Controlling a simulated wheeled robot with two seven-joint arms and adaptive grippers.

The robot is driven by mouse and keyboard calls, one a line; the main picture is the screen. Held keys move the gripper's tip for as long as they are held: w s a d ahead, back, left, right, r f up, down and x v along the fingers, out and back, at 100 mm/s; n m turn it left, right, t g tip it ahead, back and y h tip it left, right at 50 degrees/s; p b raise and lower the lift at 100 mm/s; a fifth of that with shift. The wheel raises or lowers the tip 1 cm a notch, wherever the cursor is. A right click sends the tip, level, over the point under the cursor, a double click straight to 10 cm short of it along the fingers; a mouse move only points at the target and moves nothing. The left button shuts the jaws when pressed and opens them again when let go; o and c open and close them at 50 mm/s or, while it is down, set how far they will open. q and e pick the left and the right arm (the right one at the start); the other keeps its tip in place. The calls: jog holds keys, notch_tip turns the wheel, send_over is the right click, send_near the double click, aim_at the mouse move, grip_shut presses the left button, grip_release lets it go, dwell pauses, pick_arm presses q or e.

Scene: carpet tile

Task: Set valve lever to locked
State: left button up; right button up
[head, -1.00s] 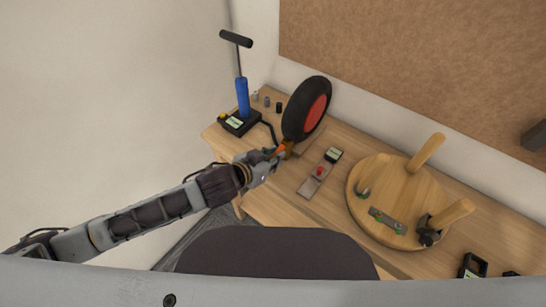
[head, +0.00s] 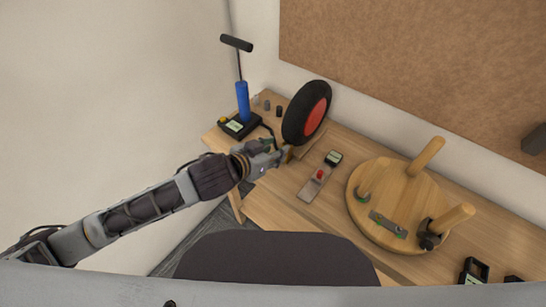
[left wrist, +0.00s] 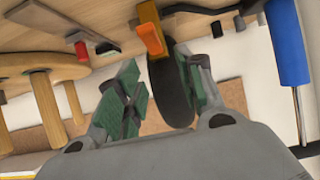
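The orange valve lever (left wrist: 150,36) shows at the top of the left wrist view, in front of the black tyre (left wrist: 170,92). In the head view my gripper hides most or all of the lever. The wheel, with black tyre and red hub (head: 307,112), stands upright on the bench. My left gripper (head: 276,155) is beside the wheel's lower front edge. In the left wrist view its green-padded fingers (left wrist: 156,66) are spread apart, with the lever just beyond the gap and nothing clearly held. Whether a finger touches the lever, I cannot tell. My right gripper is out of view.
A blue pump (head: 242,100) with a black base and hose stands left of the wheel. A metal plate with a red knob (head: 319,174) lies to the right. Further right is an upturned wooden stool (head: 400,180). Bare bench (head: 285,203) shows in front.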

pick_arm(q)
jog(key=shift+r, duration=2.5)
jog(key=shift+f, duration=0.2)
